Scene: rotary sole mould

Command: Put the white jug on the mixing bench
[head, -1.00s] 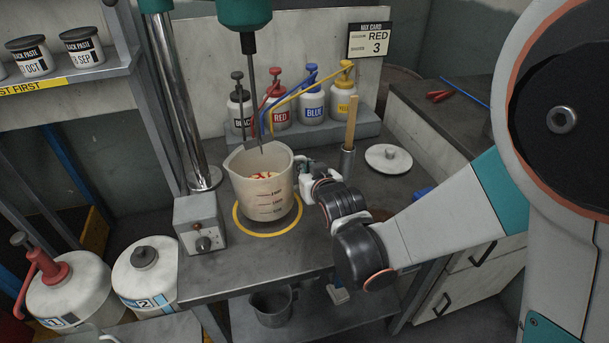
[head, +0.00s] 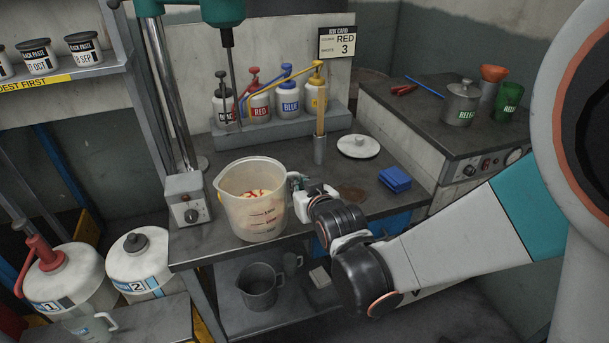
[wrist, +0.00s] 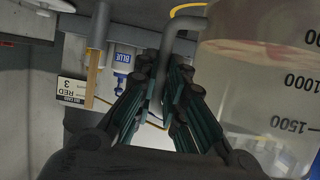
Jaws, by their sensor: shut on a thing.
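The white jug (head: 258,205) is a translucent, cream-tinted measuring jug with red and dark level marks. It holds pale liquid with red streaks on top. In the head view it is upright over the front part of the grey bench (head: 205,238) with the mixer; I cannot tell whether its base touches the top. My gripper (head: 300,190) is at its right side, shut on its handle. In the wrist view the jug (wrist: 262,95) fills the right side, and the fingers (wrist: 163,85) close around the handle (wrist: 180,35).
The mixer's thin shaft (head: 231,85) hangs behind the jug. Pump bottles (head: 290,100), a stick holder (head: 320,150), a white lid (head: 358,146) and a blue block (head: 395,179) stand behind and right. A grey jug (head: 260,286) is on the shelf below. Another counter (head: 420,125) is at right.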

